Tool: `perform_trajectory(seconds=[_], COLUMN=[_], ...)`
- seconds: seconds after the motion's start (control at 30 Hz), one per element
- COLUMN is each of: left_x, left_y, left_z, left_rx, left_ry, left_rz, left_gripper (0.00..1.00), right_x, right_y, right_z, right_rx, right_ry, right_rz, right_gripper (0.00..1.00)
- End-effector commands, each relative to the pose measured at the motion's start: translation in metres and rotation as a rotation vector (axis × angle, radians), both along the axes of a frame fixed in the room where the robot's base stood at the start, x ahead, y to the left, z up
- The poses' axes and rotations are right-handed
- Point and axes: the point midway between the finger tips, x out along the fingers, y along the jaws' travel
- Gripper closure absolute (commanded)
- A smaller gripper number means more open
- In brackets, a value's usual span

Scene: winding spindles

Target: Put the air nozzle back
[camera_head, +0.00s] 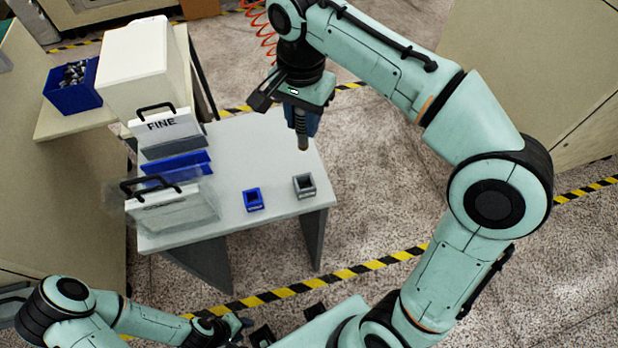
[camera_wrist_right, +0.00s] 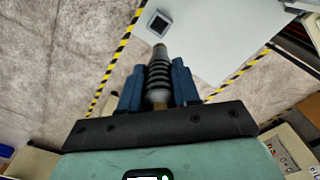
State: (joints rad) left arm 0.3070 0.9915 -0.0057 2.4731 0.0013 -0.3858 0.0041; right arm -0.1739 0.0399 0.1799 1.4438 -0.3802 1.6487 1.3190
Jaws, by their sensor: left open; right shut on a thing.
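My right gripper (camera_head: 305,112) is shut on the air nozzle (camera_head: 301,130), a dark grey ribbed piece pointing down above the table's right part. In the right wrist view the nozzle (camera_wrist_right: 160,72) sits between the blue fingers of that gripper (camera_wrist_right: 159,90), its tip outward. A grey square holder (camera_head: 304,186) with a dark opening stands on the table, below the nozzle in the picture and apart from it. It also shows beyond the tip in the right wrist view (camera_wrist_right: 159,22). My left gripper (camera_head: 232,327) is open at the bottom edge, away from the table.
A small blue holder (camera_head: 253,199) stands left of the grey one on the white table (camera_head: 262,150). Clear bins with black handles, one labelled FINE (camera_head: 165,126), stand at the table's left. An orange coiled hose (camera_head: 262,28) hangs behind my right wrist.

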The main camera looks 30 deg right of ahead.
Motion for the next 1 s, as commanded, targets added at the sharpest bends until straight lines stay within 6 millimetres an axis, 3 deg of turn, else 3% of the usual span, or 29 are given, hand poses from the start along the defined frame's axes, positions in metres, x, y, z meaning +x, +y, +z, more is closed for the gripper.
perform_trajectory(seconds=[0.1,0.4,1.0], left_x=[-0.012,-0.023,-0.029], left_y=[0.000,0.000,0.000], left_z=[-0.016,-0.036,-0.047], left_rx=[0.000,0.000,0.000], left_ry=[0.014,0.026,0.033], left_rz=[0.001,0.001,0.001], left_gripper=[0.57,0.57,0.57], right_x=[-0.003,-0.002,-0.001], right_y=[-0.001,-0.001,-0.001], right_z=[-0.039,-0.115,-0.183], right_rx=[-0.002,0.000,-0.001], right_ry=[0.011,0.008,0.003], right_rz=[-0.002,-0.002,-0.001], right_gripper=[1.00,1.00,1.00])
